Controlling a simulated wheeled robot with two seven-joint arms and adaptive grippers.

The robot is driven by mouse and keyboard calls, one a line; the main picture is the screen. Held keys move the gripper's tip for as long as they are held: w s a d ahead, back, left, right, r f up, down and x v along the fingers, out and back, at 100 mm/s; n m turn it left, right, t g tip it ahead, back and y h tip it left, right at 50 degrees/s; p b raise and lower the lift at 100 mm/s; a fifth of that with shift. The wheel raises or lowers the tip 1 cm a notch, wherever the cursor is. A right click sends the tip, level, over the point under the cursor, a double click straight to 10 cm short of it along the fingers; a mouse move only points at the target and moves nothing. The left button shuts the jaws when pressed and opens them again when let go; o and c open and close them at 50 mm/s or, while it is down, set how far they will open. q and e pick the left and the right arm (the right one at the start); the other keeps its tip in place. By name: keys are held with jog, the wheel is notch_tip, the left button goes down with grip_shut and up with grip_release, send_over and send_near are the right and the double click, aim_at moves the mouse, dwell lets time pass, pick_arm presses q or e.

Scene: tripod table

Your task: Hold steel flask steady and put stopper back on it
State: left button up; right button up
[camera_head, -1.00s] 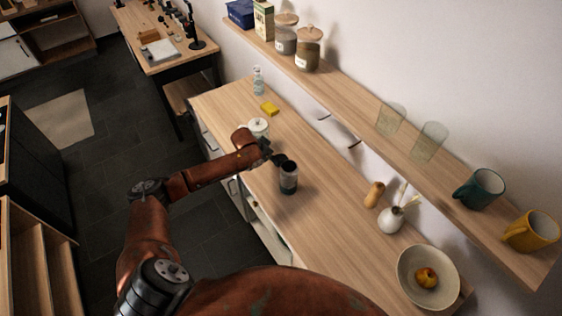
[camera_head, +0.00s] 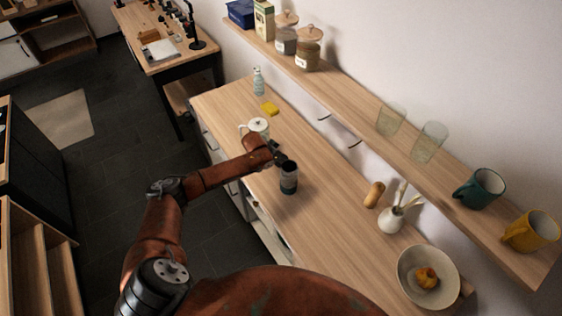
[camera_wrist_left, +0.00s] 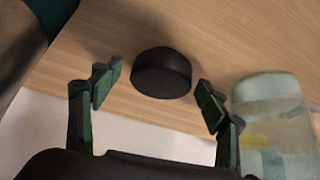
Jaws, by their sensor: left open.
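The steel flask (camera_head: 289,179) stands upright on the wooden counter in the head view, grey in the middle with a dark top and dark teal base. Part of what looks like the flask (camera_wrist_left: 20,60) shows at the upper left of the left wrist view. The stopper (camera_wrist_left: 161,74), a short black cylinder, sits on the wood in the left wrist view. It is hidden in the head view. My left gripper (camera_head: 279,158) is beside the flask, on its far side. In the left wrist view its open fingers (camera_wrist_left: 158,88) are on either side of the stopper, with gaps. My right gripper is not in view.
A pale translucent vessel (camera_wrist_left: 272,115) is right of the fingers. A white vase (camera_head: 391,220) and bowl (camera_head: 411,294) stand toward the right.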

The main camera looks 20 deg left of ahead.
pick_arm(q)
jog(key=c, duration=1.2)
jog(key=shift+r, duration=0.1)
jog(key=shift+r, duration=0.55)
jog(key=s+a+r, duration=0.1)
jog(key=s+r, duration=0.3)
jog(key=s+a+r, duration=0.1)
jog(key=s+r, duration=0.3)
jog(key=s, duration=0.1)
jog(key=s+a+r, duration=0.2)
jog(key=s+r, duration=0.1)
jog(key=s, duration=0.1)
jog(key=shift+s+r, duration=0.25)
jog(key=shift+r, duration=0.15)
